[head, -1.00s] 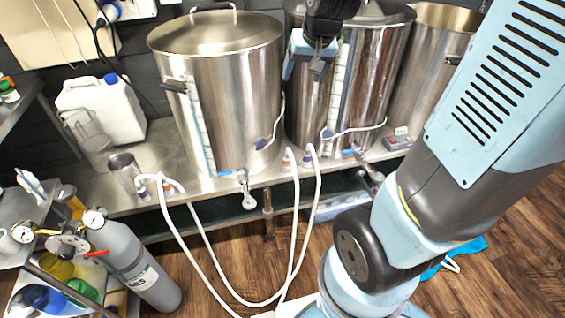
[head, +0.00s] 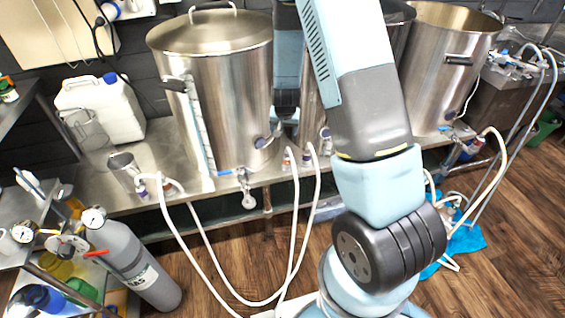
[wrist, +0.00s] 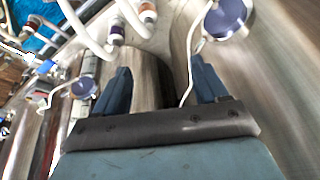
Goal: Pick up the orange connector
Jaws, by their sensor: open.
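Several white hose ends with small coloured connectors stand on the steel bench between the kettles. One with a reddish-orange band, likely the orange connector (head: 287,161), is near the bench's front edge. In the wrist view a reddish-banded connector (wrist: 148,13) shows at the top edge beside a dark purple one (wrist: 117,33); its exact colour is hard to tell. My gripper (head: 285,118) hangs low between the kettles, behind and above the hose ends. In the wrist view its blue fingers (wrist: 162,78) are apart, and no connector is between them.
A lidded steel kettle (head: 222,85) stands close left of my gripper. More kettles stand to the right, one partly hidden by my arm. White hoses (head: 312,215) loop down to the wooden floor. A grey gas cylinder (head: 135,262) stands at front left.

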